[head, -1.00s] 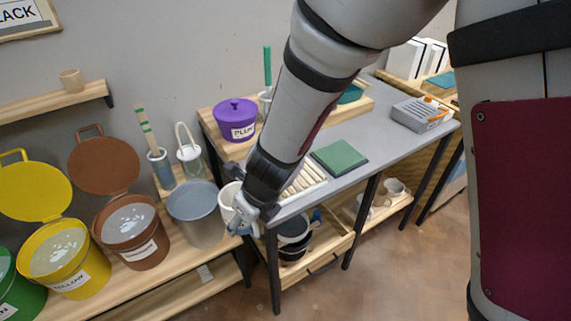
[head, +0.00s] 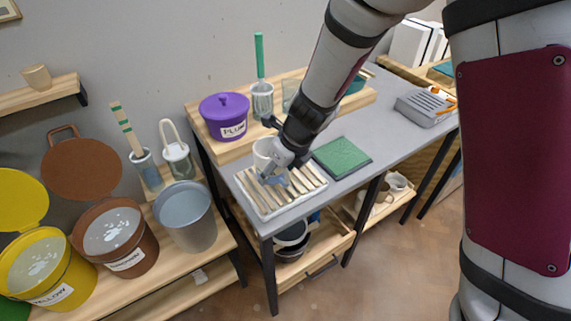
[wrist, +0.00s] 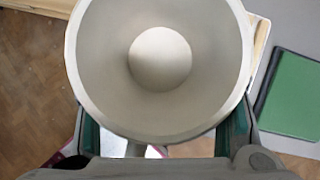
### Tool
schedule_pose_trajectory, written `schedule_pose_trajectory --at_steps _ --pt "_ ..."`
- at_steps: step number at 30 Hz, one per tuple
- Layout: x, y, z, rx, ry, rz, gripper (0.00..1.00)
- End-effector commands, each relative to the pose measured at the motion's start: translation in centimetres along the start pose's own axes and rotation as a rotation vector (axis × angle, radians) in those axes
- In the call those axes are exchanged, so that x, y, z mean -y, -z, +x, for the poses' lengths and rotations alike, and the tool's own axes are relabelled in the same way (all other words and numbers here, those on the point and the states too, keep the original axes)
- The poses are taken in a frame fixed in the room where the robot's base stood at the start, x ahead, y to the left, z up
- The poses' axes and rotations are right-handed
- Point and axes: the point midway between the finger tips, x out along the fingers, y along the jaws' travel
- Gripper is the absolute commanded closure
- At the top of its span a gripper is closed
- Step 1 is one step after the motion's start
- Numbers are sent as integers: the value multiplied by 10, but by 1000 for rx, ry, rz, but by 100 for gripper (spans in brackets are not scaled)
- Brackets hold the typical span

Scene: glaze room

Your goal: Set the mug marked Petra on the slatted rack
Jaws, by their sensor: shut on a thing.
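A pale mug (head: 262,152) is held in my gripper (head: 273,168), which is shut on it. In the wrist view the mug (wrist: 160,62) fills the middle, open side toward the camera, with a finger (wrist: 235,132) on either side. No name shows on its visible surface, so I cannot read a mark. The slatted rack (head: 265,208) lies on the grey table's near left corner. The mug is over the rack's back left part. I cannot tell whether it touches the slats. The mug hides most of what is below it in the wrist view.
A green square mat (head: 342,157) lies right of the rack. A purple lidded pot (head: 225,118) and a glass with a green-handled tool (head: 261,95) stand on a wooden riser behind. A grey bucket (head: 188,218) stands left and lower. More cups (head: 397,185) sit on the lower shelf.

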Motion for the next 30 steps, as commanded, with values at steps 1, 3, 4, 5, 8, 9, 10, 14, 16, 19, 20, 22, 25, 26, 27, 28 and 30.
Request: schedule_pose_trajectory --at_steps 1,3,4,5,8,9,10,14,16,19,20,22,25,26,27,28,30 --pt "12 -1 2 1 2 3 77" --pt "23 -2 3 1 1 2 77" --pt "26 -3 4 1 1 1 77" --pt "30 -3 4 1 1 1 77" --pt "36 -3 5 1 0 0 77" --pt "37 -3 6 1 0 0 77" --pt "37 -2 7 1 -1 0 77" --pt "37 4 22 -1 -2 2 77" --pt "38 8 31 -1 -1 2 77" --pt "38 11 38 1 -1 1 77" --pt "37 11 38 1 0 0 77" --pt "37 10 37 1 1 -1 77" --pt "36 10 37 1 0 -1 77" --pt "36 10 37 1 0 -1 77" --pt "36 11 38 1 0 -1 77" --pt "36 11 39 1 0 -1 77" --pt "36 12 39 0 0 -1 33"
